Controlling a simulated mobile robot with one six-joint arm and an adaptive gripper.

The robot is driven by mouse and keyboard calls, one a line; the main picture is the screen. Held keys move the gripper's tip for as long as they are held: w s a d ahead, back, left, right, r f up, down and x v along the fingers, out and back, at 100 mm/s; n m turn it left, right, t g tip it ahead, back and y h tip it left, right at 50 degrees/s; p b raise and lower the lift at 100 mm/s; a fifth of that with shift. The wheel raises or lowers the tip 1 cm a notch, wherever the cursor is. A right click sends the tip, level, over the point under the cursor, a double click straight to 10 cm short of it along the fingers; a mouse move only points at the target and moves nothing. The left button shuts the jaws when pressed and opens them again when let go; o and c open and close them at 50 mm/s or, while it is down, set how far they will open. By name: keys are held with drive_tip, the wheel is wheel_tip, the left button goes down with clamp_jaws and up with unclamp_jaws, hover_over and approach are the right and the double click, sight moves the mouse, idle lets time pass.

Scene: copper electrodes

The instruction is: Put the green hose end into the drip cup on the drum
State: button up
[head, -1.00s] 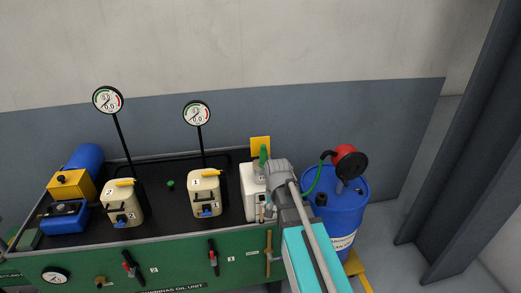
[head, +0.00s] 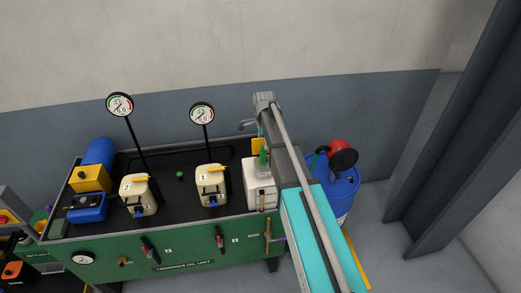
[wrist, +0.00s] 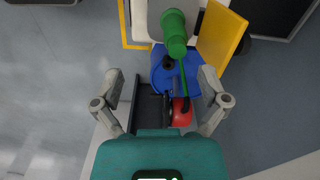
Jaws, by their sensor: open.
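The green hose end (head: 263,157) stands upright at the white canister on the bench's right end. In the wrist view it is a large green cylinder (wrist: 175,32), with a thin green hose running down from it. The blue drum (head: 346,187) stands right of the bench, partly behind my arm; its top also shows in the wrist view (wrist: 158,84). A small dark round opening (wrist: 168,63) on the drum may be the drip cup, but I cannot tell. My gripper (wrist: 160,72) is open and empty, fingers spread either side of the drum in view. The hose end lies beyond the fingertips.
A red and black pump head (head: 342,152) rises from the drum. The white canister (head: 259,190) and a yellow plate (wrist: 221,36) flank the hose end. Beige canisters and gauges on stems stand farther left. Open floor lies right of the drum.

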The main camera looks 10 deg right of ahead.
sight(262, 149)
drive_tip(key=w+r, duration=0.1)
drive_tip(key=w+r+m+p, duration=0.1)
drive_tip(key=shift+w+r+m, duration=0.2)
drive_tip(key=shift+r+m, duration=0.1)
drive_tip(key=shift+f, duration=0.15)
wheel_tip(262, 149, down, 8)
drive_tip(key=b, duration=0.8)
drive_tip(key=shift+f, duration=0.25)
drive_tip(key=shift+f, duration=0.1)
idle(0.4)
drive_tip(key=shift+s+d+f+b, duration=0.1)
drive_tip(key=shift+f+b, duration=1.15)
drive_tip(key=shift+b, duration=0.1)
drive_tip(key=shift+s+d+f+b, duration=0.1)
drive_tip(key=shift+f+b, duration=1.15)
drive_tip(key=shift+b, duration=0.1)
